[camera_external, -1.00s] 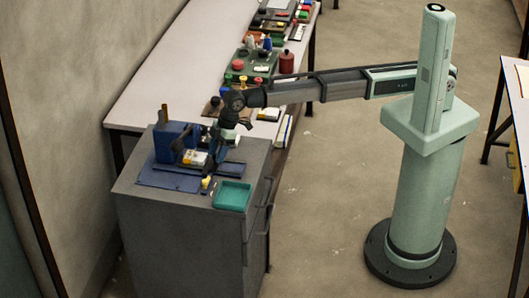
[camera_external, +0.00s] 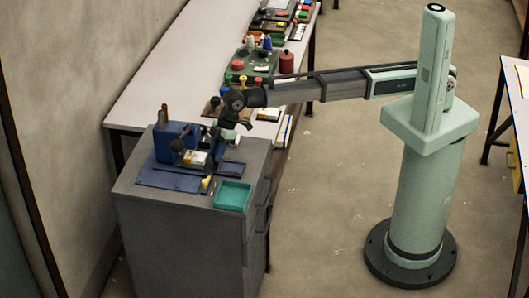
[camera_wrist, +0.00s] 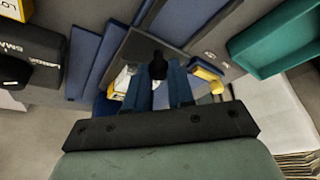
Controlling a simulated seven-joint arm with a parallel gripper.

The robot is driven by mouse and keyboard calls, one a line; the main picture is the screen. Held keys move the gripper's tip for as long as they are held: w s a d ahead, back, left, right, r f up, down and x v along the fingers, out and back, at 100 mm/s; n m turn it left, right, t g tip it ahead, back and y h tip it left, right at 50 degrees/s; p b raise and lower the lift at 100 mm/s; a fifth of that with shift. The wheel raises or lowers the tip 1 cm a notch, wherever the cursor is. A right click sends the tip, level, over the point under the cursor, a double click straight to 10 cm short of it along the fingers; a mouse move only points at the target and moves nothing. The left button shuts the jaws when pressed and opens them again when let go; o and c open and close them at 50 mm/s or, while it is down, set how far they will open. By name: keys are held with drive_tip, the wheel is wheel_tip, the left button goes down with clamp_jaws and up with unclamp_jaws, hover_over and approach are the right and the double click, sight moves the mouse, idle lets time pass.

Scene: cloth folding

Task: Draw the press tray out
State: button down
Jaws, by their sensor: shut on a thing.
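The blue press (camera_external: 172,142) stands on a dark grey cabinet, with a blue flat plate (camera_external: 165,178) at its front. My gripper (camera_wrist: 160,82) points down beside the press, above the cabinet top; the arm partly hides this spot in the external view. In the wrist view, its two blue fingers are shut on a black knob (camera_wrist: 158,64). The knob stands at the edge of a dark flat plate (camera_wrist: 143,46), which looks like the press tray. How far the tray sits inside the press is hard to tell.
A teal open tray (camera_external: 233,195) lies at the cabinet's right front corner. A small yellow object (camera_wrist: 207,76) sits near my fingers. A white and yellow block (camera_external: 195,158) is by the press. The long workbench (camera_external: 150,95) behind holds many items.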

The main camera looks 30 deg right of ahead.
drive_tip(key=shift+s+d, duration=0.1)
drive_tip(key=s+d, duration=0.6)
drive_tip(key=shift+s+d, duration=0.3)
drive_tip(key=c, duration=1)
unclamp_jaws()
drive_tip(key=v, duration=1.3)
drive_tip(key=shift+d+r, duration=0.15)
drive_tip(key=shift+r, duration=0.2)
drive_tip(key=shift+w, duration=0.1)
